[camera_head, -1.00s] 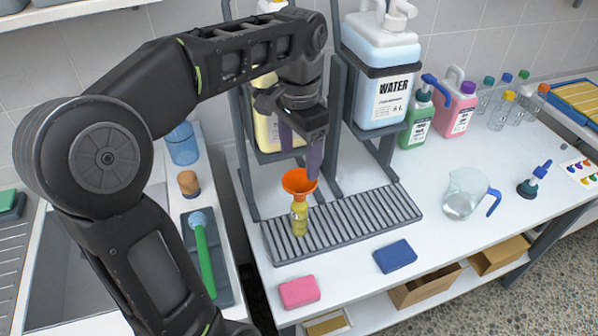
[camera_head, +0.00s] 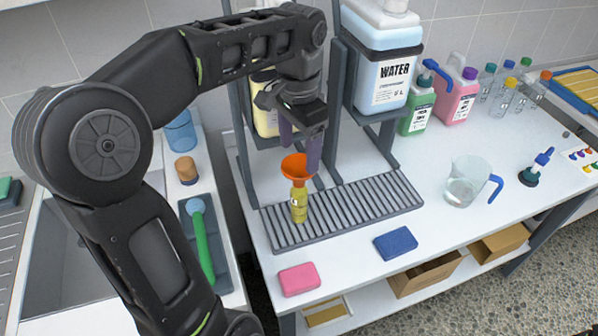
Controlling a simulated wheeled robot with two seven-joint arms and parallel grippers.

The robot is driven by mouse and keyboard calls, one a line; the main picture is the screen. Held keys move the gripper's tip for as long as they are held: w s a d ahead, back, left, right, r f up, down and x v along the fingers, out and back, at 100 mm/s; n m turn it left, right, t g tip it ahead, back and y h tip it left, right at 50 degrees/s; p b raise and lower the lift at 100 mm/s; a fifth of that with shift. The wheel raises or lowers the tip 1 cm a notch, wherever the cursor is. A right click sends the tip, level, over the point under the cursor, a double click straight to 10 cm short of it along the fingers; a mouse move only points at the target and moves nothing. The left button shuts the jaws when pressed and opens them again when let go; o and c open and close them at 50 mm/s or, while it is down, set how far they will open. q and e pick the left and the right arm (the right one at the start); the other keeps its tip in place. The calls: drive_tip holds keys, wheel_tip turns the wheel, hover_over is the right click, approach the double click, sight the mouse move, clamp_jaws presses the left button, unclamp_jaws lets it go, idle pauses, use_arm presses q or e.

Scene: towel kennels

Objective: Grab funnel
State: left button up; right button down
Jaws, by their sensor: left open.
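An orange funnel (camera_head: 297,167) sits in the mouth of a small yellow bottle (camera_head: 299,206). The bottle stands upright on a grey slatted drip tray (camera_head: 352,210). My left gripper (camera_head: 300,155) points down at the funnel with its two purple fingers apart, one behind the funnel's right side and one at its upper left. I cannot tell whether the fingers touch the rim. My right gripper is not in view.
A dark rack behind the tray holds a water container (camera_head: 383,85) and a yellow one (camera_head: 266,120). A pink sponge (camera_head: 299,279) and a blue sponge (camera_head: 396,243) lie in front of the tray. A clear pitcher (camera_head: 465,182) stands to the right.

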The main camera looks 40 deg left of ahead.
sight(301, 176)
use_arm(q)
wheel_tip(301, 176, down, 5)
drive_tip(key=shift+w+d+f+p, duration=0.1)
drive_tip(key=shift+w+d+p, duration=0.05)
drive_tip(key=shift+p, duration=0.15)
drive_tip(key=shift+c, duration=0.5)
drive_tip(key=c, duration=0.9)
drive_tip(key=shift+o, duration=0.2)
drive_tip(key=shift+r, duration=0.2)
drive_tip(key=shift+r, duration=0.55)
wheel_tip(301, 176, up, 2)
drive_tip(key=shift+b, duration=0.3)
drive_tip(key=s+d+b, duration=0.3)
drive_tip(key=s+d, duration=0.7)
drive_tip(key=d, duration=0.4)
drive_tip(key=shift+s+d, duration=0.15)
drive_tip(key=shift+d, duration=0.25)
drive_tip(key=shift+r, duration=0.1)
